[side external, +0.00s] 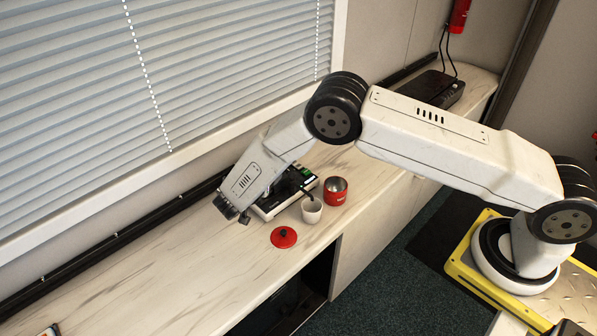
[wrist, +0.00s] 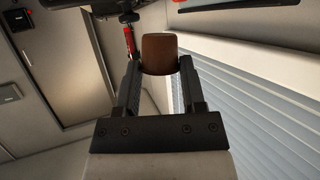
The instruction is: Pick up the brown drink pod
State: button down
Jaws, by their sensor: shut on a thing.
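The brown drink pod (wrist: 159,54) is between the two fingertips of my gripper (wrist: 158,72) in the wrist view. The fingers are shut on its sides. In the side external view my gripper (side external: 232,212) is above the left part of the counter, close to the window side. The pod cannot be made out there.
A black-and-white device (side external: 268,207) is partly behind my arm. The counter's left part is mostly clear. Window blinds (side external: 120,90) rise behind.

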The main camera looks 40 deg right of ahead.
jog(key=s+d+r, duration=0.1)
jog(key=s+r, duration=0.3)
jog(key=s, duration=0.5)
jog(key=shift+r, duration=0.2)
jog(key=shift+s, duration=0.1)
jog(key=shift+d, duration=0.1)
dwell(0.4)
